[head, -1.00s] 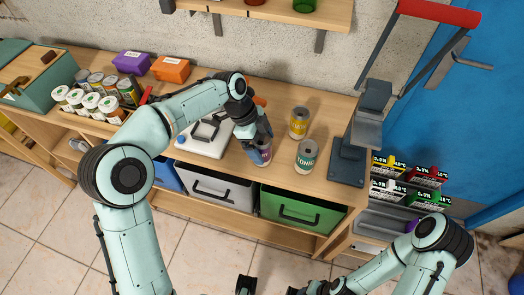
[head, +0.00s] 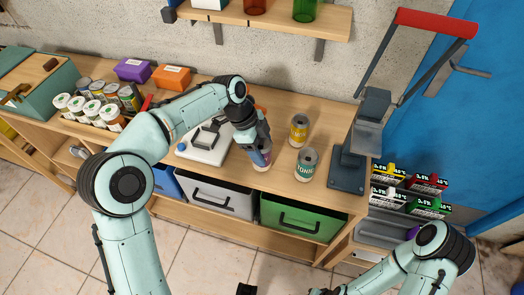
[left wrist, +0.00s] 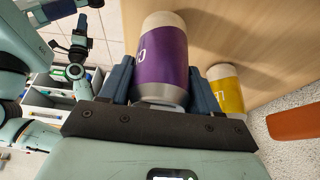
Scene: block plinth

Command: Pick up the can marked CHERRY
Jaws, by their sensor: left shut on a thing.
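A purple can (left wrist: 160,55) with silver ends fills the middle of the left wrist view; a white letter like C shows at its left edge, the rest of the label is turned away. It also shows in the head view (head: 261,158), near the bench's front edge. My left gripper (head: 258,143) is shut on it, one finger on each side. I cannot tell whether its base touches the bench.
A yellow can (head: 299,130) and a green TONIC can (head: 306,165) stand just right of the held can. A white device (head: 206,143) is to its left. A dark lever press (head: 350,160) stands further right. Several cans (head: 95,103) stand at left.

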